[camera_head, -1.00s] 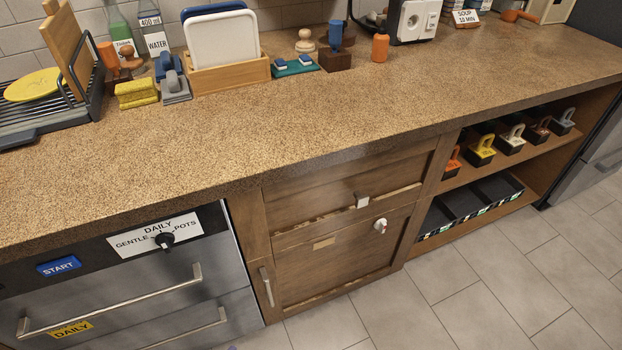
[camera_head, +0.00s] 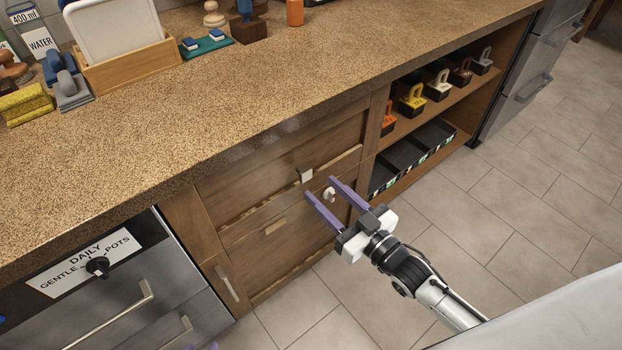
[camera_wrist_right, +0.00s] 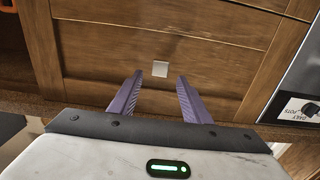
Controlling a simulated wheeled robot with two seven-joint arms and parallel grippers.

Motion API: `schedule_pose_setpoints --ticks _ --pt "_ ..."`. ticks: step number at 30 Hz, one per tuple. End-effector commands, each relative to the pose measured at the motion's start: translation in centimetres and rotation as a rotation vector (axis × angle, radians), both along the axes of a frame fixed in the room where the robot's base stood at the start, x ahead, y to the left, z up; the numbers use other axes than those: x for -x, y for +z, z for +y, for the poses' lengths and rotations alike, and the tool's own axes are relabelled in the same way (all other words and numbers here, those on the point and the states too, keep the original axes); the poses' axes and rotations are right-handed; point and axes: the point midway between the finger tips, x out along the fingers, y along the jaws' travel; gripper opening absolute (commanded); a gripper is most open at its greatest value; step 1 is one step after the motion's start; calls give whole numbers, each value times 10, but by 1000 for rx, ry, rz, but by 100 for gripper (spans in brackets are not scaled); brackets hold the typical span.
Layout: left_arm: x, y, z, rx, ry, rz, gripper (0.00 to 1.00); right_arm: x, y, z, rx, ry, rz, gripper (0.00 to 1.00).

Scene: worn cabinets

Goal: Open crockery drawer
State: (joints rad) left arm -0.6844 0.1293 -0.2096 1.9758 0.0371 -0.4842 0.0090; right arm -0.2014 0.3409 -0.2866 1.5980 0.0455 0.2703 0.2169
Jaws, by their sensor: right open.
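The wooden cabinet below the counter has an upper drawer front (camera_head: 250,180) with a pale square knob (camera_head: 306,175). Only a purple sliver of my left gripper (camera_head: 213,346) shows at the bottom edge.
The counter (camera_head: 230,110) overhangs the fronts. A steel appliance (camera_head: 150,300) with bar handles stands left, beside a narrow panel with a vertical handle (camera_head: 227,284). Open shelves with black bins (camera_head: 415,150) are on the right. The tiled floor (camera_head: 480,220) in front is clear.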

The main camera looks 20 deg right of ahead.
Motion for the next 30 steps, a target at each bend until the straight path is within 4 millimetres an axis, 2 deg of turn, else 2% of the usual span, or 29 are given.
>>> schedule_pose_setpoints --ticks 3,9,20,21,23,28,30 --pt "0 -2 0 0 0 2 31 -22 1 9 -1 0 -3 44" --pt "1 -5 0 -1 0 5 31 -45 0 17 0 0 -1 44" --pt "1 -5 0 -2 -1 7 31 -51 0 19 1 0 2 44" --pt "1 -6 0 -2 -1 7 31 -51 0 19 1 0 2 42" --pt "1 -6 0 -2 -1 7 31 -51 0 19 1 0 2 32" --pt "2 -6 0 -2 -1 8 31 -51 0 19 1 0 2 3" --pt "2 -6 0 -2 -1 8 31 -51 0 19 1 0 2 0"
